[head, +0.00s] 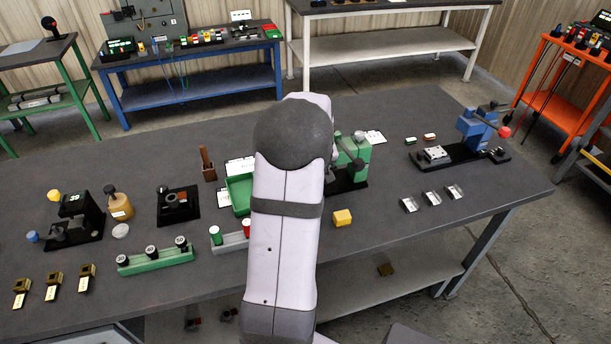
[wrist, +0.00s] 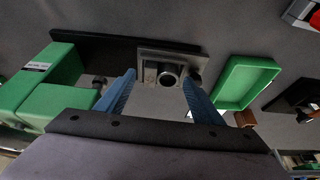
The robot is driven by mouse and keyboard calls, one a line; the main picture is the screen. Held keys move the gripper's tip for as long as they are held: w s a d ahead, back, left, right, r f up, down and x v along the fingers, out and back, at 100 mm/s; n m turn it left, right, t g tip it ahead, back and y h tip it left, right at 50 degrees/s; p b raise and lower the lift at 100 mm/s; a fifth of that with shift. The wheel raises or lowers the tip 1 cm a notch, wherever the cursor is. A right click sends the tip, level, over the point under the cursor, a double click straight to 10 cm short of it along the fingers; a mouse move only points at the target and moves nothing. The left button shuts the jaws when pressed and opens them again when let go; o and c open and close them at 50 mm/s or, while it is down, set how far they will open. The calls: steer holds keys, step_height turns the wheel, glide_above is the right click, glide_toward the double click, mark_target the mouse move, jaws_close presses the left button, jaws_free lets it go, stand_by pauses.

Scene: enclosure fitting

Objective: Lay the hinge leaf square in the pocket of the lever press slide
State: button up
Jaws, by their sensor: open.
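My gripper (wrist: 159,77) is open and empty in the wrist view, its two blue fingers spread. Between and beyond the fingertips is a grey square block with a round dark opening (wrist: 165,71), on a black base beside a green machine (wrist: 45,90). I cannot tell whether the fingers touch the block. In the head view my arm hides the gripper and part of the green machine (head: 355,152). A blue press (head: 477,124) with a red knob stands at the right, with a pale slide-like block (head: 434,154) on its base. Several bent silver pieces (head: 432,198) nearby look like hinge leaves.
A green tray (wrist: 246,82) lies right of the fingers; it also shows left of my arm (head: 238,192). A yellow block (head: 342,218) sits right of my arm. The front right bench is clear.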

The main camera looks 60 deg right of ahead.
steer(key=b+v, duration=0.1)
steer(key=v, duration=0.6)
steer(key=shift+r, duration=0.15)
stand_by(0.7)
